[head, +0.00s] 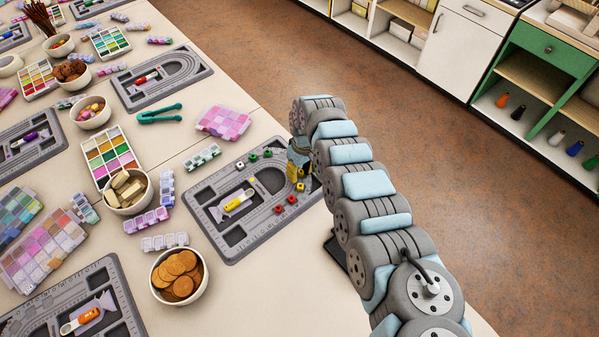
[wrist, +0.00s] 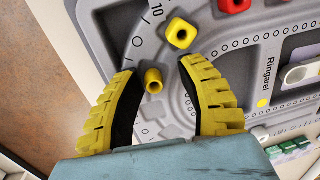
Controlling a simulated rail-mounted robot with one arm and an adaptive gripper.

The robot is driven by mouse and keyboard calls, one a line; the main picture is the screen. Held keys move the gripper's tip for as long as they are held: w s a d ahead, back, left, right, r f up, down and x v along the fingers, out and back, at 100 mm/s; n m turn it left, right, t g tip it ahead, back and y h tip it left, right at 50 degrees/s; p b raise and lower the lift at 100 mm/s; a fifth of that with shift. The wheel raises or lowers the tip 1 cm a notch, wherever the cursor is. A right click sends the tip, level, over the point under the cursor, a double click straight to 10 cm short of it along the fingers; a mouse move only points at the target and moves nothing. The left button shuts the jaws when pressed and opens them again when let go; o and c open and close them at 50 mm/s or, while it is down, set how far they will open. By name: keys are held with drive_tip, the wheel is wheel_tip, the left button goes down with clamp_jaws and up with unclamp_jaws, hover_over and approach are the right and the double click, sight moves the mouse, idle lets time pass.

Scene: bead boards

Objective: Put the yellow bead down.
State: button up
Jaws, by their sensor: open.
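My gripper (wrist: 156,68) is open, its yellow ridged fingers spread on either side of a yellow bead (wrist: 153,80). This bead is tube-shaped with its hole showing, and it appears to rest on the grey bead board (wrist: 220,65) near the curved groove. Gaps show between it and both fingers. A second, squarer yellow bead (wrist: 181,33) sits just beyond the fingertips; in the head view it shows (head: 300,187) beside my gripper (head: 297,174). The bead between the fingers cannot be made out in the head view. The bead board (head: 228,247) lies at the table's edge.
A bowl of round brown discs (head: 179,276) and clear bead boxes (head: 165,241) stand to the left. Floor lies beyond the table edge.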

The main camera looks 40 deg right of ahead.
wheel_tip(320, 180, up, 12)
drive_tip(key=d+p, duration=0.1)
drive_tip(key=p, duration=0.2)
drive_tip(key=shift+d, duration=0.15)
drive_tip(key=shift+w, duration=0.1)
idle(0.7)
